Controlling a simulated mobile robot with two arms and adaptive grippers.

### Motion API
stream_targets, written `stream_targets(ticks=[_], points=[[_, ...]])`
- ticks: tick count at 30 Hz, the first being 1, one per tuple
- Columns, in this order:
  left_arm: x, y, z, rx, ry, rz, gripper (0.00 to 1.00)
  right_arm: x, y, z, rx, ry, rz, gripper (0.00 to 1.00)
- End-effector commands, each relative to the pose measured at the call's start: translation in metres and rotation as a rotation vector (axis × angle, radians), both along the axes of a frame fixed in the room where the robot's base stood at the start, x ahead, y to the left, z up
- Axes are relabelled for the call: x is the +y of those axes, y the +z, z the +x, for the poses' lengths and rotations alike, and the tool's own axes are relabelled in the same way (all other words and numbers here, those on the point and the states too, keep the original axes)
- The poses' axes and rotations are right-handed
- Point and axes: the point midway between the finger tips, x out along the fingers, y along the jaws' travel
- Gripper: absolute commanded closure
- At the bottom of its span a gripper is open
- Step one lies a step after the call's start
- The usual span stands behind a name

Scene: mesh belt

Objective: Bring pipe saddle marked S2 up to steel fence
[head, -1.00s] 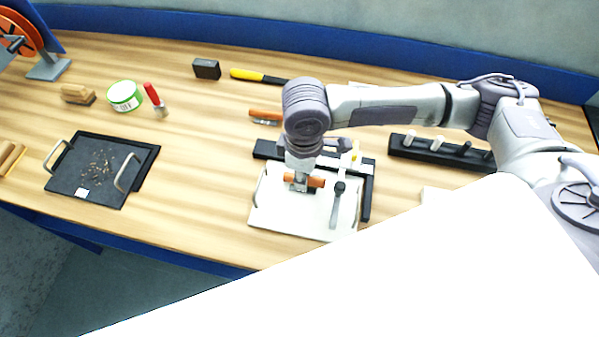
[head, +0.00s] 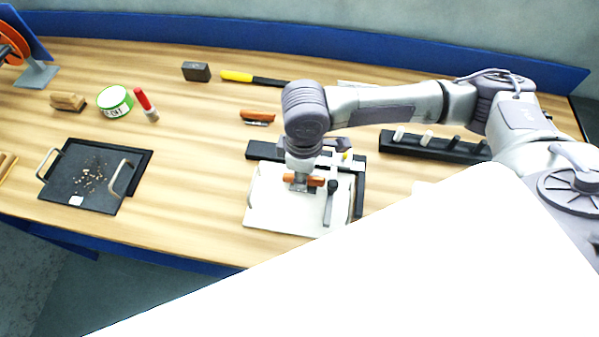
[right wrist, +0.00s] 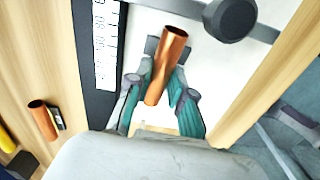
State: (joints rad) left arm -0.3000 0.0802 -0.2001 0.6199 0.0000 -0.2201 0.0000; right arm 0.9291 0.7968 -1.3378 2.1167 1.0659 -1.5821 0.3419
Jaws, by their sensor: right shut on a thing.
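My right gripper (head: 301,186) is shut on a copper-topped pipe saddle (right wrist: 165,68) over the white plate (head: 275,213). The copper piece also shows at the fingers in the head view (head: 317,181). In the right wrist view, the teal finger pads (right wrist: 163,101) lie either side of it, with a grey block (right wrist: 152,46) partly visible beneath. No S2 mark is readable. A dark bar (right wrist: 101,100) with a white scale runs beside it, apart from the copper; it may be the fence. I cannot tell whether the saddle touches the plate. My left gripper is not in view.
A clamp-like lever with a dark knob (right wrist: 231,18) is close to the held piece. Another copper-topped piece (head: 257,115) lies behind the plate. A peg rack (head: 432,148) stands right, a black tray (head: 82,178) left. Wood between tray and plate is clear.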

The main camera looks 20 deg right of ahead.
Motion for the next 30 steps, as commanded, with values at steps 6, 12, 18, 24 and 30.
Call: stream_targets(ticks=[6, 12, 18, 24, 30], points=[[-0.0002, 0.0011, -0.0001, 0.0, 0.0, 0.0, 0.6, -0.0083, -0.0076, -0.0076, 0.024, -0.003, -0.02, 1.0], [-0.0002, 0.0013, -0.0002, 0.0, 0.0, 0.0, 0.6, -0.0091, -0.0078, -0.008, 0.023, -0.003, -0.02, 1.0], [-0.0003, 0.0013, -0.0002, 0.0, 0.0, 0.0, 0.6, -0.009, -0.0079, -0.0079, 0.023, -0.003, -0.02, 0.74], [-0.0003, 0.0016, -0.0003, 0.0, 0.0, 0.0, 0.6, -0.0073, -0.0063, -0.007, 0.019, -0.001, -0.015, 0.5], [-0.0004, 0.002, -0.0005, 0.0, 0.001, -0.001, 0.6, -0.0057, -0.0046, -0.0062, 0.014, 0.001, -0.011, 0.5]])
